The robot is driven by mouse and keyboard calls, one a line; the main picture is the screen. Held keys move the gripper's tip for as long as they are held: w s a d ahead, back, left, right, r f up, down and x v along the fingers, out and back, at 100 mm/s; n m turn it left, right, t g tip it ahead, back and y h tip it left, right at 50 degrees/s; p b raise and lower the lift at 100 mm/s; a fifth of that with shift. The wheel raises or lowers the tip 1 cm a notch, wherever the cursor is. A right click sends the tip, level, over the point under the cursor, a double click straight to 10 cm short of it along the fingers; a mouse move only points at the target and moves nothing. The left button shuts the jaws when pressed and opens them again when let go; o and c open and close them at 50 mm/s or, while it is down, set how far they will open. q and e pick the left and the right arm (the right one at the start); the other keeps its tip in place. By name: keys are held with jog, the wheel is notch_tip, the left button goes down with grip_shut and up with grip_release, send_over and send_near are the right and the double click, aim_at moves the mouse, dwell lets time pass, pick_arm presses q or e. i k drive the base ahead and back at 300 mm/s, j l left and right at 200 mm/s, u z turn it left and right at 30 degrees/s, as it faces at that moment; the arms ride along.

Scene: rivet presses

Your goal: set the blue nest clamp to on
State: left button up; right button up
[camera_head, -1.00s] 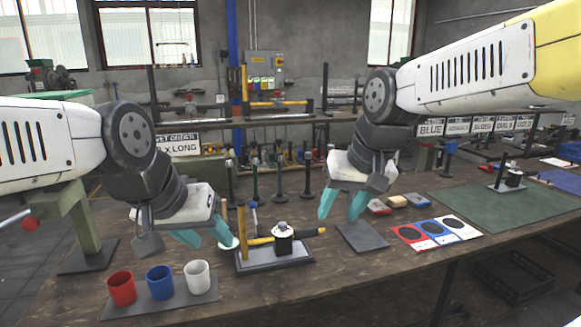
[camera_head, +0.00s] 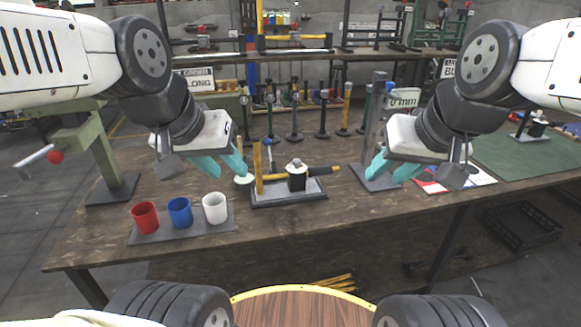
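I cannot make out a clamp clearly marked as the blue nest clamp. Neither visibly touches the fixture.
Red (camera_head: 145,217), blue (camera_head: 180,212) and white (camera_head: 215,208) cups stand on a dark mat (camera_head: 190,231) at the left. Several upright tools stand behind. A green mat (camera_head: 512,153) lies far right.

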aim_at(268, 143)
jog(key=j+z, duration=0.15)
jog(key=z, duration=0.15)
jog(key=j+z, duration=0.1)
jog(key=z, duration=0.25)
jog(key=k+j+z, duration=0.2)
jog(key=j, duration=0.25)
jog(key=k+j+z, duration=0.2)
jog(key=j, duration=0.2)
jog(key=k+j+z, duration=0.2)
jog(key=j, duration=0.2)
jog(key=k+j, duration=0.3)
jog(key=j, duration=0.25)
jog(key=k+j+z, duration=0.1)
jog(key=k+j, duration=0.2)
jog(key=j, duration=0.25)
jog(key=k+j, duration=0.3)
jog(key=j, duration=0.2)
jog(key=k+j, duration=0.35)
jog(key=j, duration=0.15)
jog(key=k+j+z, duration=0.1)
jog(key=k+j, duration=0.2)
jog(key=j, duration=0.2)
jog(key=k+u, duration=0.1)
jog(key=k, duration=0.55)
jog(key=i+u, duration=0.1)
jog(key=u, duration=1.65)
jog(key=l+u, duration=0.25)
jog(key=l, duration=2.25)
jog(key=i+l, duration=0.1)
jog(key=l, duration=2.05)
